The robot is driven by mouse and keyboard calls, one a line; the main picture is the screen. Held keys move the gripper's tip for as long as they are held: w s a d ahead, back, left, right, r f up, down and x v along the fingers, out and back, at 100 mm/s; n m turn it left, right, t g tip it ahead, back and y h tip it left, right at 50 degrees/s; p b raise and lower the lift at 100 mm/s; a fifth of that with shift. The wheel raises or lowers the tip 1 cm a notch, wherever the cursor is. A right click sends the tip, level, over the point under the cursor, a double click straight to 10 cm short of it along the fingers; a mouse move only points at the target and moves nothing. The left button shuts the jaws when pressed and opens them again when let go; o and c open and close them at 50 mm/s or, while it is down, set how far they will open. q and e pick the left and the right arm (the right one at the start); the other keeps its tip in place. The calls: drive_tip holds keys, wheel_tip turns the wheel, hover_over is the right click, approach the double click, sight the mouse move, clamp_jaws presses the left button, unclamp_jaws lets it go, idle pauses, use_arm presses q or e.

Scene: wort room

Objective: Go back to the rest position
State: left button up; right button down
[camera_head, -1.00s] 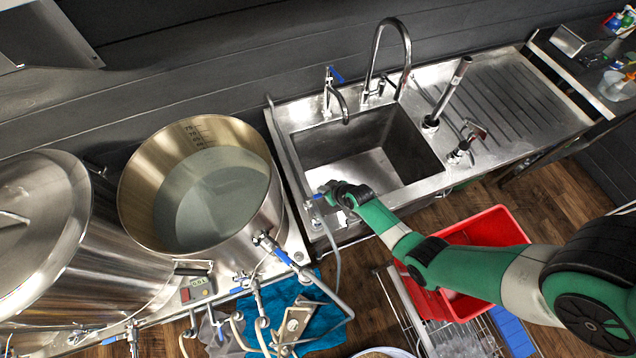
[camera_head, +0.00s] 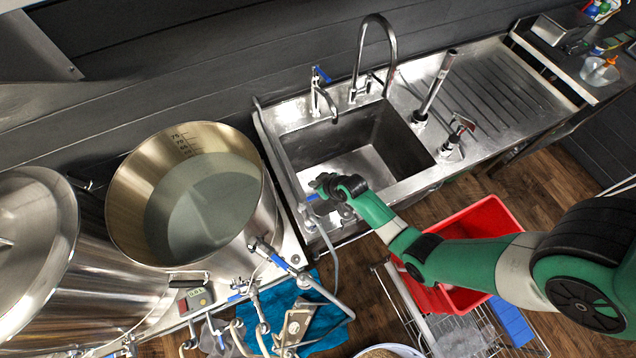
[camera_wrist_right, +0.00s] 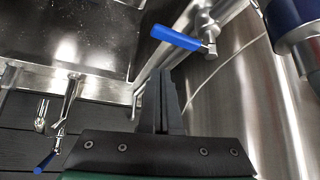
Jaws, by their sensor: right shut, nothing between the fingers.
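My right gripper (camera_head: 322,186) is at the front left edge of the steel sink (camera_head: 378,140), close to a blue-handled valve there. My right arm reaches it from the right side of the head view. In the right wrist view the gripper's dark fingers (camera_wrist_right: 161,88) are together and empty. They point toward a blue valve handle (camera_wrist_right: 176,38), with a small visible gap between fingertips and handle. My left gripper is in neither view.
An open steel kettle (camera_head: 262,215) holding liquid stands left of the sink, beside a lidded vessel (camera_head: 40,230). A red crate (camera_head: 497,222) sits below my right arm. Hoses and a blue cloth (camera_head: 335,325) lie in front. The ribbed drainboard (camera_head: 500,90) is largely clear.

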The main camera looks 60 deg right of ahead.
drive_tip(key=a+p+v, duration=0.1)
drive_tip(key=v, duration=0.5)
drive_tip(key=shift+w, duration=0.3)
drive_tip(key=shift+r, duration=0.1)
